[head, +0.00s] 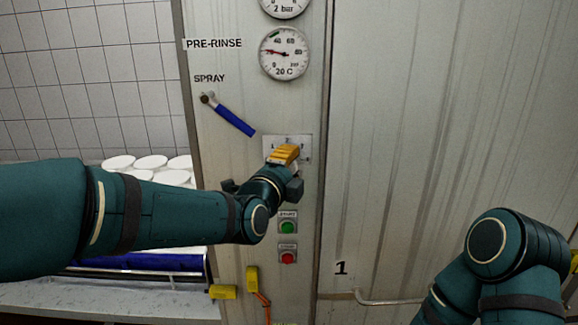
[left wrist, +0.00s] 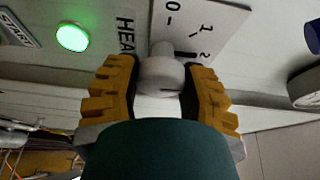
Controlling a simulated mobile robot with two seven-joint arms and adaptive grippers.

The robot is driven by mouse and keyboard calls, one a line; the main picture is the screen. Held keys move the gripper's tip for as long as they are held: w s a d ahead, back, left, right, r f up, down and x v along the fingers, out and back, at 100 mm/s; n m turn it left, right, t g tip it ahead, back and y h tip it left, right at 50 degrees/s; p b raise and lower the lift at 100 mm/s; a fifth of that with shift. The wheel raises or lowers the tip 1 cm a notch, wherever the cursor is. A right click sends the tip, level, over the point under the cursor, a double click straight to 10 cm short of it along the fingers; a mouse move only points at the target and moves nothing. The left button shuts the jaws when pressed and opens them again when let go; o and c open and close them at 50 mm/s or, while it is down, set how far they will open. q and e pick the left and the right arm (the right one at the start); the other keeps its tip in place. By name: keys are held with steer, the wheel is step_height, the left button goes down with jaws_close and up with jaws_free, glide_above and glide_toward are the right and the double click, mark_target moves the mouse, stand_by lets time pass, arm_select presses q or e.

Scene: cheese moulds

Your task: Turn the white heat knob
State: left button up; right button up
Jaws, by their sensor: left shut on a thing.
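The white heat knob (left wrist: 161,72) sits on its light scale plate in the left wrist view, between the two yellow finger pads of my left gripper (left wrist: 162,88). The plate (left wrist: 205,22) carries the marks 0, 1 and 2, with HEAT lettering beside it. My left gripper is shut on the knob. In the head view my left gripper (head: 285,153) is at the plate (head: 304,147) on the panel and hides the knob. My right arm shows at the lower right of the head view, but its gripper fingers cannot be made out.
A blue-handled spray lever (head: 234,121) is up-left of the plate. A round temperature gauge (head: 284,53) is above. A green button (head: 288,228) and a red button (head: 288,258) are below. White moulds (head: 150,162) stand at the left. A bent pipe (head: 385,302) is low right.

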arm_select(q)
steer(key=o, duration=1.2)
steer(key=shift+c, duration=0.2)
steer(key=shift+s, duration=0.1)
steer(key=v, duration=1.1)
steer(key=shift+s, duration=0.4)
steer(key=shift+a, duration=0.1)
steer(key=a+f+n+g+y+b, duration=0.2)
steer(key=f+n+g, duration=0.3)
steer(key=f, duration=1.2)
steer(key=a+f+n+g+y+b, duration=0.15)
steer(key=f+n, duration=0.55)
steer(key=f, duration=1)
steer(key=s+a+f+n+g+b, duration=0.1)
steer(key=s+f+n+g, duration=0.3)
steer(key=f, duration=0.7)
steer(key=s+a+f+n+g+b, duration=0.1)
steer(key=s+f+n+g+b, duration=0.2)
steer(key=s+f+n, duration=0.5)
step_height(320, 180, down, 5)
steer(key=shift+s+a+r+n+g, duration=0.2)
steer(key=shift+s+a+n+g, duration=0.1)
steer(key=shift+s+g, duration=0.4)
